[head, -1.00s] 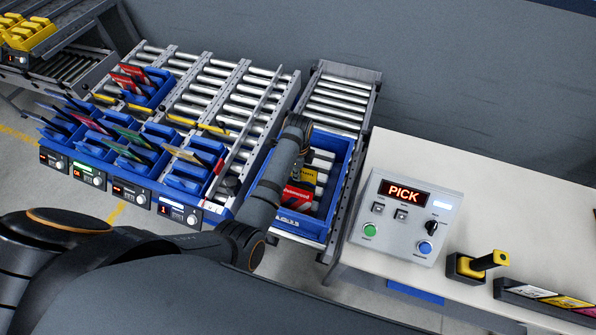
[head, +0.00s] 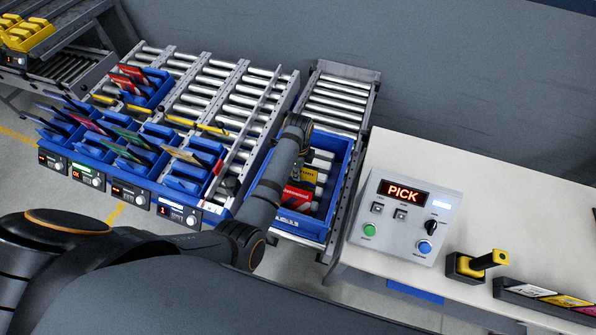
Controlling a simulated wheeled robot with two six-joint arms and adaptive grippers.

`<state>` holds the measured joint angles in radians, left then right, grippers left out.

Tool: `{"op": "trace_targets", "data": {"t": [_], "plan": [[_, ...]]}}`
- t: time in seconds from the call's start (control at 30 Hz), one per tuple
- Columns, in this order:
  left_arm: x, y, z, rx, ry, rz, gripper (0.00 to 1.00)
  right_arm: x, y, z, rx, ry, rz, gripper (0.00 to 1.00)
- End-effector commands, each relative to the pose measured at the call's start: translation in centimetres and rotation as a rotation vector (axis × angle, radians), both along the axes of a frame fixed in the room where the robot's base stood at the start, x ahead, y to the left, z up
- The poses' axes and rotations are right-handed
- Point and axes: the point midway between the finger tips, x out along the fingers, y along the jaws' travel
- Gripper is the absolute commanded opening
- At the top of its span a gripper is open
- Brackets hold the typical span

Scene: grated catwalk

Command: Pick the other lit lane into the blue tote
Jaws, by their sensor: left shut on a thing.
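The blue tote (head: 338,178) stands on a roller strip right of the lanes. A red packet (head: 297,197), a yellow packet (head: 305,176) and whitish pieces lie in it. My left arm reaches over the tote's left side, and my left gripper (head: 299,170) points down inside it. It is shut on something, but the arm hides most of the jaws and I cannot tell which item. My right gripper is not in view.
Blue bins (head: 186,176) with upright packets fill the lane fronts. A control box (head: 406,214) reading PICK, a yellow-handled tool (head: 483,262) and a label holder (head: 545,299) sit on the pale table (head: 500,190). Yellow bins (head: 25,33) stand far left.

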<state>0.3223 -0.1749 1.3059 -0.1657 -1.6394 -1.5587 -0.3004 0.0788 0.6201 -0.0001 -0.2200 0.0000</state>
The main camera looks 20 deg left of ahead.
Motion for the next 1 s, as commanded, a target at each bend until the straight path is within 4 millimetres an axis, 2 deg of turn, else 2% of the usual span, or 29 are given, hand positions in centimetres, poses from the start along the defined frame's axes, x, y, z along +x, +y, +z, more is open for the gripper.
{"op": "trace_targets", "data": {"t": [1.0], "plan": [[0.0, 0.0, -3.7, 0.0, -0.001, 0.0, 0.0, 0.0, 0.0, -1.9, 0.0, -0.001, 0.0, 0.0]]}}
